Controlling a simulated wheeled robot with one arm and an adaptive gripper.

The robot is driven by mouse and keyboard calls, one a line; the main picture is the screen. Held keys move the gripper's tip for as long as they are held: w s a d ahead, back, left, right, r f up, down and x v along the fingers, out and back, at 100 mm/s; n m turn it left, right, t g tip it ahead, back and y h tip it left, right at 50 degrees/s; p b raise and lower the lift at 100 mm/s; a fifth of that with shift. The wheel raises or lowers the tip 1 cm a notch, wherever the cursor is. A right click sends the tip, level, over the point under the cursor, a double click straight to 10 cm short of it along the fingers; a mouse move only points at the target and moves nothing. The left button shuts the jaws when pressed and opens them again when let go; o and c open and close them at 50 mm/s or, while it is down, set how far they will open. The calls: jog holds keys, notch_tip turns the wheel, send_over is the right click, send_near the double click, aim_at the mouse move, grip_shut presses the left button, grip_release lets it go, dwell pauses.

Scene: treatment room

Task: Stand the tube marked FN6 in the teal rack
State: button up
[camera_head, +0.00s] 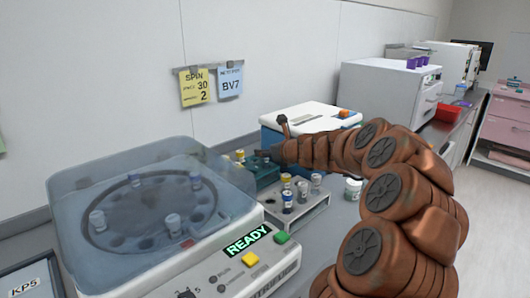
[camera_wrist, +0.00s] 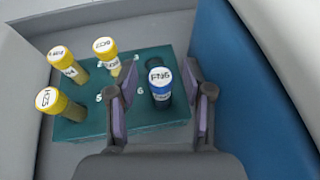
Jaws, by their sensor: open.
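The tube marked FN6 (camera_wrist: 160,84) has a blue cap and stands upright in a front-right hole of the teal rack (camera_wrist: 92,127) in the wrist view. My gripper (camera_wrist: 161,91) is open, with one finger on each side of the FN6 tube. Three yellow-capped tubes stand at the left part of the rack. In the head view the teal rack (camera_head: 266,173) sits behind the centrifuge, partly hidden by my arm. My gripper (camera_head: 268,155) shows there only as a dark shape above the rack.
A centrifuge (camera_head: 150,215) with a clear lid and a READY display stands at left. A white rack (camera_head: 305,213) with several tubes stands in front of the teal rack. A blue and white box (camera_head: 310,117) is close behind; its blue side (camera_wrist: 235,75) borders the rack.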

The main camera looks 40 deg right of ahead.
jog(key=v, duration=1.1)
jog(key=shift+p, duration=0.35)
